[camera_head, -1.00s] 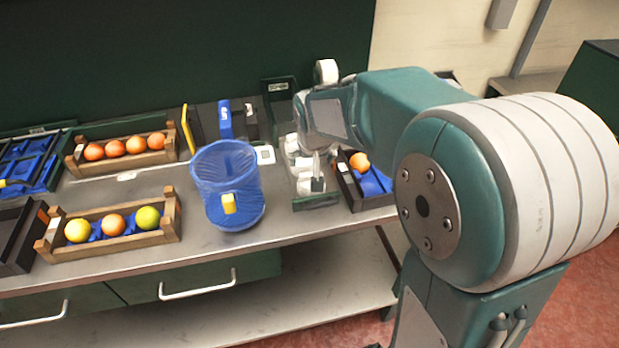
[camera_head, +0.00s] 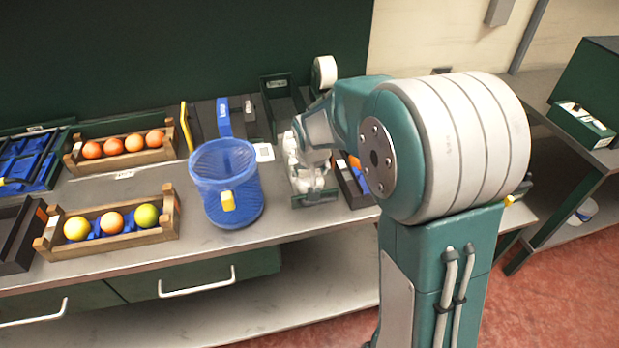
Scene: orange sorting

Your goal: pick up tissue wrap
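White crumpled pieces that look like tissue wraps (camera_head: 301,181) lie in a narrow green tray (camera_head: 318,198) right of the blue mesh basket. My gripper (camera_head: 303,158) is low over this tray, at or just above the white pieces. My wrist and arm hide much of the gripper and the tray's far part. I cannot tell whether the fingers touch or hold a wrap.
The blue mesh basket (camera_head: 226,180) stands close to the left of the tray. A dark box (camera_head: 352,186) sits right of the tray, partly behind my arm. A white roll (camera_head: 325,72) is behind.

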